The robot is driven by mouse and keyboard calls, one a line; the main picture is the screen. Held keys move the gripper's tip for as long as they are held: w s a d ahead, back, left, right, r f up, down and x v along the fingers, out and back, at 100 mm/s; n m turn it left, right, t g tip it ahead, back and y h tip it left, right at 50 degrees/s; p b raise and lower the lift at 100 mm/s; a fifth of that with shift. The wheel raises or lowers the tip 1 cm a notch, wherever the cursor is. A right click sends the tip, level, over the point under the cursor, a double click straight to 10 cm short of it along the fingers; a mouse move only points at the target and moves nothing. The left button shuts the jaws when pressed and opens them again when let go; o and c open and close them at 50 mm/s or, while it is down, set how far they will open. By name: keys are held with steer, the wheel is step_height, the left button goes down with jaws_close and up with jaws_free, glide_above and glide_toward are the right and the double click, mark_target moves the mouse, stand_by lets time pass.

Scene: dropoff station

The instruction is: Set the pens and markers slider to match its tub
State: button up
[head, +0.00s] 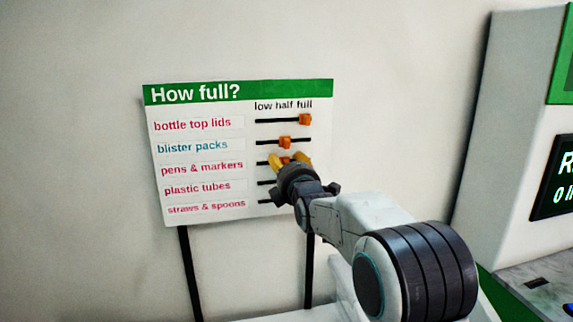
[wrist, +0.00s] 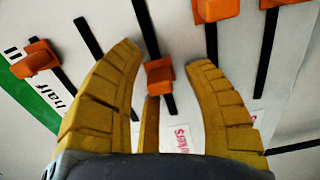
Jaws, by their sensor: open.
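The pens and markers slider (wrist: 160,76) is an orange block on a black track, near the middle of the track as far as I can see. In the head view, the pens and markers label (head: 202,168) is the third row of the "How full?" board (head: 160,204). My gripper (head: 289,160) is at that row, its yellow fingers open. In the wrist view, the gripper (wrist: 168,56) has a finger on each side of the slider, with visible gaps. A third finger shows below it. The pens and markers tub is not in view.
The bottle top lids slider (head: 305,119) is at full; the blister packs slider (head: 285,142) is near half. A dark display (head: 555,180) stands at the right.

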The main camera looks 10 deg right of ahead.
steer(key=shift+o, duration=0.2)
jaws_close()
stand_by(0.4)
